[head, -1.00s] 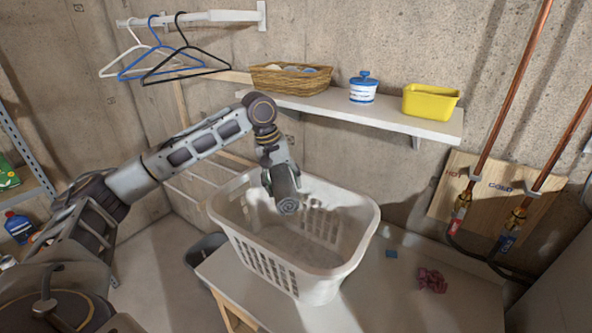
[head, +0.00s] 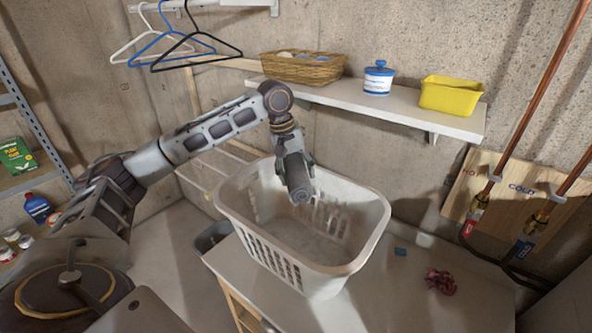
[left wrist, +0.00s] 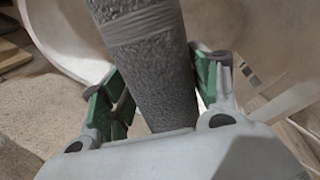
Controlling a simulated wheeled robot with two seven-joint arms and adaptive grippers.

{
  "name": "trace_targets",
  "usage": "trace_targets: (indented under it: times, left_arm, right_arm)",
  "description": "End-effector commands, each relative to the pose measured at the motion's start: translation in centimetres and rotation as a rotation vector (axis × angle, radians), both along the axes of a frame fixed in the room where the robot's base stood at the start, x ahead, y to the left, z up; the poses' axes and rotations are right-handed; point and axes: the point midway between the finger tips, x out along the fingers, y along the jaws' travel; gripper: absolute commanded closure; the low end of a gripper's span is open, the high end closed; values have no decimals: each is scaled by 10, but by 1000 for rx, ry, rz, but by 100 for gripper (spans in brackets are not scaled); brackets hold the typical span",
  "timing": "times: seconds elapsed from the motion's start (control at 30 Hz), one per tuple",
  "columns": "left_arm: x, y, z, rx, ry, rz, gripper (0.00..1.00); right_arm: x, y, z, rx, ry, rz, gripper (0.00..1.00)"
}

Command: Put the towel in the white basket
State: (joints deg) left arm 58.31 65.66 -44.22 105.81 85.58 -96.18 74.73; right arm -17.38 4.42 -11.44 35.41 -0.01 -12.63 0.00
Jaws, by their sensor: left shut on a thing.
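A grey rolled towel (head: 298,180) is held by my left gripper (head: 290,166) over the white basket (head: 345,262). The left wrist view shows the same towel (left wrist: 148,50), a fuzzy grey roll with a lighter band, between the green-padded fingers of my left gripper (left wrist: 158,88). The towel's lower end hangs inside the basket's opening in the head view, toward its left-back side. Whether it touches the basket is hard to tell. The basket stands upright on a white table (head: 375,305). My right gripper is not in view.
A blue sponge-like block (head: 400,251) and a crumpled dark pink cloth (head: 440,281) lie on the table right of the basket. Above is a shelf (head: 400,119) with a wicker basket (head: 303,68), a blue-white tub (head: 378,78) and a yellow bin (head: 452,95). Pipes run at right.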

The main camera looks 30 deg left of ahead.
Motion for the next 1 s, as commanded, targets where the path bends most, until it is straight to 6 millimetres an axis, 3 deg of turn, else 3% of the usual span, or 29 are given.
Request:
trace_targets:
  times: [0.47, 1.0]
  left_arm:
    - [0, 1, -39, 1, 0, 0, 65]
    - [0, 0, -54, 0, 0, 0, 65]
  right_arm:
    - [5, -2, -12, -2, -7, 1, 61]
    - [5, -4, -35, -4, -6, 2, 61]
